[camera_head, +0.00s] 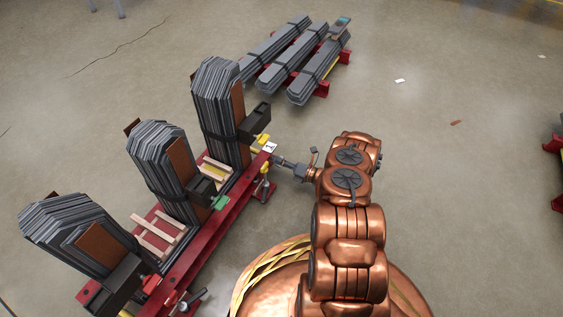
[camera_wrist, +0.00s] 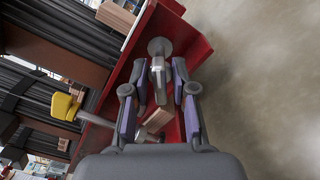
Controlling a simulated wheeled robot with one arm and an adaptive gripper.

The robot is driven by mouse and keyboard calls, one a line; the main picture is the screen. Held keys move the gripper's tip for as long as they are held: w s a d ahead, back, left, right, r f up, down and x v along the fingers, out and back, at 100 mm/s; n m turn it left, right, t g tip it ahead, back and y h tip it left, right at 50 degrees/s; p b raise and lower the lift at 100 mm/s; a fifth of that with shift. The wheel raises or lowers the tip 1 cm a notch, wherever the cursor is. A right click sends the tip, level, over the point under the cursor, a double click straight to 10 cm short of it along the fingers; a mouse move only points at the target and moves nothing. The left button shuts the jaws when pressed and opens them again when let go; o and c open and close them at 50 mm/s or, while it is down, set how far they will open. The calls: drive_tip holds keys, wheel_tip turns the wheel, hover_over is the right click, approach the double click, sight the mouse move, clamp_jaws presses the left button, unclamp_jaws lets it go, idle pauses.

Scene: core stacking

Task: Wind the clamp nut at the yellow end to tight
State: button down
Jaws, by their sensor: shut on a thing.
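The yellow end of the red stacking frame (camera_head: 235,200) is its far right end in the head view, marked by a yellow block (camera_head: 262,140) and a white plate (camera_head: 270,147). My gripper (camera_head: 283,161) reaches this end from the right. In the wrist view my gripper (camera_wrist: 159,92) has its two purple-padded fingers on either side of a grey clamp nut (camera_wrist: 158,72), closed on it. A round grey disc (camera_wrist: 160,47) sits just beyond the nut, against the red frame. The nut's thread and how tight it sits cannot be made out.
A yellow-tipped grey lever (camera_wrist: 62,106) stands left of my fingers. Tall grey lamination stacks (camera_head: 217,110) stand on the frame, with a green block (camera_head: 220,202) by the middle one. Long grey stacks (camera_head: 275,65) lie behind. Floor to the right is mostly clear.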

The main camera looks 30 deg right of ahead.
drive_tip(key=shift+s, duration=0.1)
drive_tip(key=m, duration=0.4)
drive_tip(key=shift+m, duration=0.4)
drive_tip(key=m, duration=0.4)
drive_tip(key=shift+m, duration=0.4)
drive_tip(key=c, duration=0.9)
unclamp_jaws()
drive_tip(key=shift+o, duration=0.2)
drive_tip(key=v, duration=1.2)
